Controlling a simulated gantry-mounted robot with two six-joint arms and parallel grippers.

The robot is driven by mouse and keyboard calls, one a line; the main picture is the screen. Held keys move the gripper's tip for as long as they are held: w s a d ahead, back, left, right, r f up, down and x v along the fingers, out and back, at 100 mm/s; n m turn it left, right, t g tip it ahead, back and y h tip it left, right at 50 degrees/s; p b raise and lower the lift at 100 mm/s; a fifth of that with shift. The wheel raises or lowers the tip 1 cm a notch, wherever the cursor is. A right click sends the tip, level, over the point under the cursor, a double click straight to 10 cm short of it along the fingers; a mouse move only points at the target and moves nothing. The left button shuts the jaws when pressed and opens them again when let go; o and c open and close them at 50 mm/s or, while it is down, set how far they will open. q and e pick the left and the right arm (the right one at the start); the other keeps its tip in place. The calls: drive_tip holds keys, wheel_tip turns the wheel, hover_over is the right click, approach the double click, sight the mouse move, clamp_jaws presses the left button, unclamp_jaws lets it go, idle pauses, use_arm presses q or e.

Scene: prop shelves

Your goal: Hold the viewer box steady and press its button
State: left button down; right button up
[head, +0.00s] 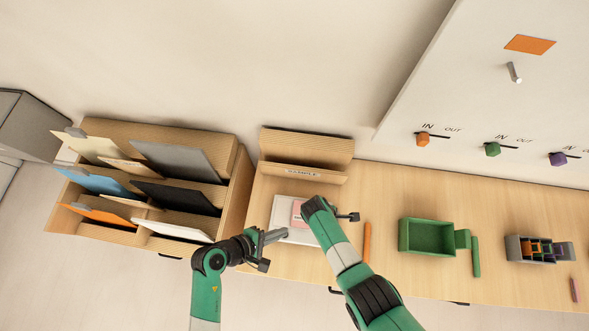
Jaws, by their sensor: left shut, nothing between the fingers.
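A flat white box (281,215) with a pink patch (297,211) on top lies on the wooden table below the holder marked SAMPLE. It looks like the viewer box, but I cannot make out a button. My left gripper (270,246) is shut and empty at the box's lower left corner; I cannot tell whether it touches the box. My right gripper (346,216) is at the box's right side. My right arm's green wrist covers part of the box and most of that gripper, so its fingers are unclear.
A cardboard sorter (235,190) with several coloured boards stands left. The SAMPLE holder (305,150) is behind the box. An orange bar (367,243), a green tray (425,250) and a grey divided box (513,248) lie to the right. A white panel (480,90) with sliding knobs rises behind.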

use_arm(q)
drive_tip(key=shift+f, duration=1.15)
drive_tip(key=shift+f, duration=0.1)
idle(1.1)
drive_tip(key=shift+f, duration=0.3)
drive_tip(key=shift+f, duration=0.45)
idle(0.5)
drive_tip(key=shift+r, duration=0.85)
drive_tip(key=shift+r, duration=2.5)
